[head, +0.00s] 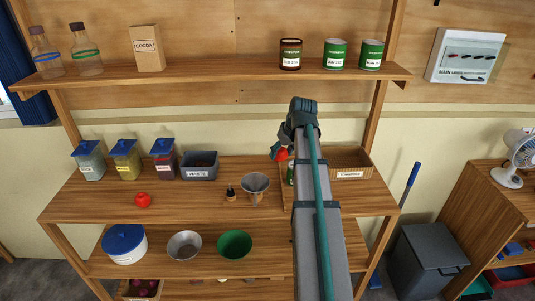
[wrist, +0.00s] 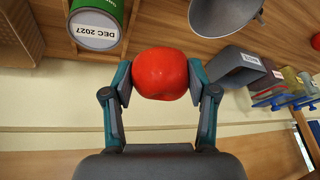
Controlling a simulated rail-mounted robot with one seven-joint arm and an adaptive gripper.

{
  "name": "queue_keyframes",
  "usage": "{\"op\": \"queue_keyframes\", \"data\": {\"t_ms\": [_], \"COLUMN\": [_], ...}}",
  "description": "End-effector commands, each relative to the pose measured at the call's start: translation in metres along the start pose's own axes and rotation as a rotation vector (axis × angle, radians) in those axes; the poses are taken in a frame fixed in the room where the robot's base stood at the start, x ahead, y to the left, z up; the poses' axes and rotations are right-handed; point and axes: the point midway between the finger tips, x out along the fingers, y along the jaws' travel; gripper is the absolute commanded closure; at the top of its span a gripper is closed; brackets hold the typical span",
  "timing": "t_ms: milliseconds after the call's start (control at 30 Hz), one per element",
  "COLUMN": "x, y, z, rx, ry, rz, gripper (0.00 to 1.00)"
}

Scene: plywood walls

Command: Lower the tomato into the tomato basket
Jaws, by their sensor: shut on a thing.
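A red tomato (wrist: 160,73) is held between the two fingertips of my gripper (wrist: 160,78) in the wrist view. In the head view the tomato (head: 282,154) shows just left of my arm, which hides most of my gripper. The wooden tomato basket (head: 350,175), with a label on its front, stands on the middle shelf to the right of my arm. My arm covers its left part. The tomato is left of the basket's visible part. A second tomato (head: 143,200) lies on the same shelf at the left.
A green can (wrist: 95,22) stands close beside the held tomato. A metal funnel (head: 255,186), a small dark bottle (head: 230,194), a grey waste bin (head: 199,167) and lidded jars stand further left. Cans (head: 335,54) line the shelf above.

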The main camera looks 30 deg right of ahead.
Motion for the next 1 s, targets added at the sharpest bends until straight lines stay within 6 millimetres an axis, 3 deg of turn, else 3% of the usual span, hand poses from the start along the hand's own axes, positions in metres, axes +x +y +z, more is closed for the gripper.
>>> {"op": "queue_keyframes", "data": {"t_ms": [1000], "x": [-0.007], "y": [0.183], "z": [0.029], "rx": [0.002], "ry": [0.000], "rz": [0.000], "gripper": [0.56]}}
